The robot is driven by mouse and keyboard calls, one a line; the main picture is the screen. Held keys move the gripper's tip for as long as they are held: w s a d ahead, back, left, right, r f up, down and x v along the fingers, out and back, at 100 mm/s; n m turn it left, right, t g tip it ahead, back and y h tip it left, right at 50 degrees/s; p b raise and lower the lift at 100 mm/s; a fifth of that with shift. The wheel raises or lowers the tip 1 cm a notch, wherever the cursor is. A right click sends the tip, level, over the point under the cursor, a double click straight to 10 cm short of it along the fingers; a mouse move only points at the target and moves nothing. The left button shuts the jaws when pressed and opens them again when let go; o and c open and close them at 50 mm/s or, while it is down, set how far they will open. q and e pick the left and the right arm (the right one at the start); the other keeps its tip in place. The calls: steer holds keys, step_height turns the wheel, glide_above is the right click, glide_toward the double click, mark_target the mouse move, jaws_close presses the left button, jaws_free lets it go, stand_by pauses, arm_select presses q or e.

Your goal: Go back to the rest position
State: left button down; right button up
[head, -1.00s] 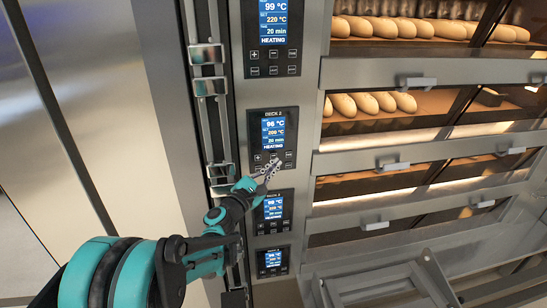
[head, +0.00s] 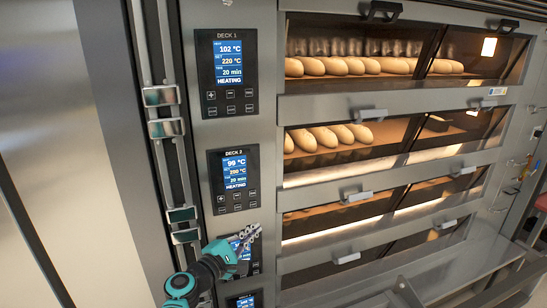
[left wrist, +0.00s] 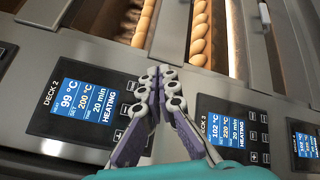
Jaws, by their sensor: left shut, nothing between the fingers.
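My left gripper (head: 250,232) is in the lower middle of the head view, in front of the third control panel (head: 246,268) and partly covering it. I cannot tell how far it stands from the panel. In the left wrist view its two fingers (left wrist: 160,76) meet at the tips, with nothing between them. The DECK 2 panel (head: 236,180) is just above the gripper in the head view. It also shows left of the fingers in the left wrist view (left wrist: 88,100). My right gripper is not in view.
The DECK 1 panel (head: 228,75) is at the upper left. Oven decks with bread loaves (head: 330,137) and protruding door handles (head: 370,114) are to the right. A vertical metal rail with clips (head: 166,128) runs left of the panels. A smooth steel surface (head: 50,110) fills the far left.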

arm_select(q)
steer(key=s+d+f+m+g+b, duration=0.3)
steer(key=s+f+m, duration=0.4)
steer(key=s, duration=0.1)
steer(key=s+a+f+m+g+y+b, duration=0.2)
steer(key=s+a+f+m+y+b, duration=0.1)
steer(key=s+f, duration=0.5)
steer(key=s+a+f+m+g+y+b, duration=0.3)
steer(key=s+a+f+m+y, duration=0.2)
steer(key=s, duration=0.6)
step_height(320, 180, down, 4)
steer(key=a+m, duration=0.2)
steer(key=m, duration=0.1)
steer(key=shift+a+y, duration=0.3)
